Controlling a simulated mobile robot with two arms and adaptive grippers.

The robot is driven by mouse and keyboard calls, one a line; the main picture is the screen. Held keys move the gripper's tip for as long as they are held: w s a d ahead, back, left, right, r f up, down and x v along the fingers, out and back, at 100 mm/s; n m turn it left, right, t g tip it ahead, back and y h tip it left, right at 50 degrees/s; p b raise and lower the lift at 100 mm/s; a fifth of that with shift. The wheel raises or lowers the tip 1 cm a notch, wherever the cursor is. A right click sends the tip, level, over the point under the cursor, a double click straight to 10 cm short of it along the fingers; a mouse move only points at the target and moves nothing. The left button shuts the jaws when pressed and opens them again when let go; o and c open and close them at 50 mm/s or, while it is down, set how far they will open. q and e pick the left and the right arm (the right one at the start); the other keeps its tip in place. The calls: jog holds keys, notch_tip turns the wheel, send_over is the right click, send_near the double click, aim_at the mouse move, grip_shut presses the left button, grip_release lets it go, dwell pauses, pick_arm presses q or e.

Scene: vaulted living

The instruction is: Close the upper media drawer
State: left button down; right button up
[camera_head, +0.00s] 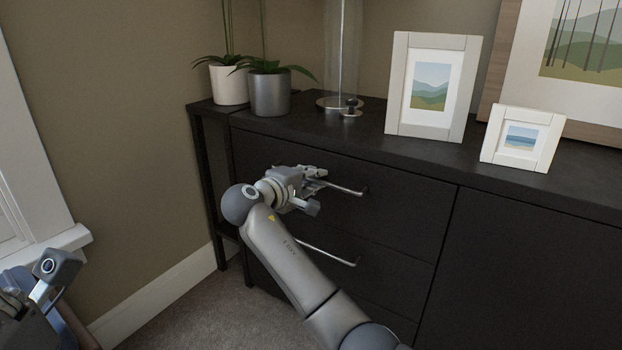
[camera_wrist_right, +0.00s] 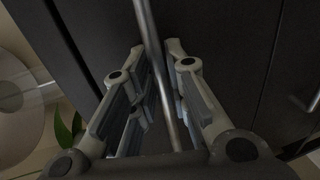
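The upper media drawer (camera_head: 275,152) is the top dark front at the left of the black cabinet, with a long metal bar handle (camera_head: 346,189). Its front looks about flush with the cabinet; a small gap cannot be ruled out. My right gripper (camera_head: 318,180) is at this handle, covering its left part. In the right wrist view, the handle bar (camera_wrist_right: 146,20) runs between the two fingers of the right gripper (camera_wrist_right: 158,48), which stand apart on either side of it. My left arm's end shows at the lower left, but its fingers cannot be made out.
A lower drawer with its own bar handle (camera_head: 330,252) sits beneath. On the cabinet top stand a white pot (camera_head: 228,85), a grey pot (camera_head: 270,94), a glass cylinder with a metal base (camera_head: 343,50), and picture frames (camera_head: 400,85). Carpet lies below.

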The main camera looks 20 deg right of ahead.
jog(key=v, duration=1.2)
